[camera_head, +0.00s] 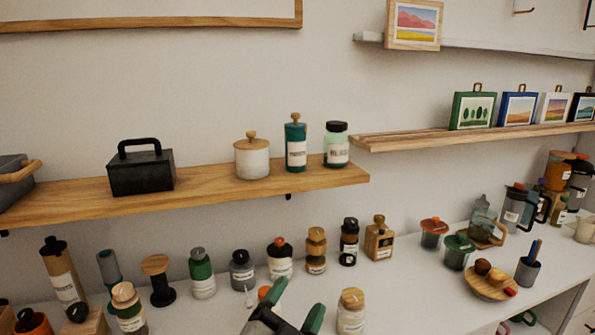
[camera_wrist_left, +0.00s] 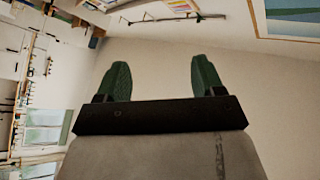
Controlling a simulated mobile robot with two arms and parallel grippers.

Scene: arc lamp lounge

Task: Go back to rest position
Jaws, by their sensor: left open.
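My left gripper (camera_head: 295,301) shows at the bottom middle of the head view, with two green-padded fingers spread apart and nothing between them. It is in front of the white counter (camera_head: 395,285), close to a jar with a wooden lid (camera_head: 351,312). In the left wrist view the same gripper (camera_wrist_left: 160,80) has its fingers wide apart and empty, with bare wall behind. My right gripper is in neither view.
Several jars and bottles, such as a green-topped one (camera_head: 202,275), crowd the counter's left and middle. A wooden shelf (camera_head: 220,190) above holds a black box (camera_head: 141,171) and jars. A wooden plate (camera_head: 488,285) with round items stands at the right.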

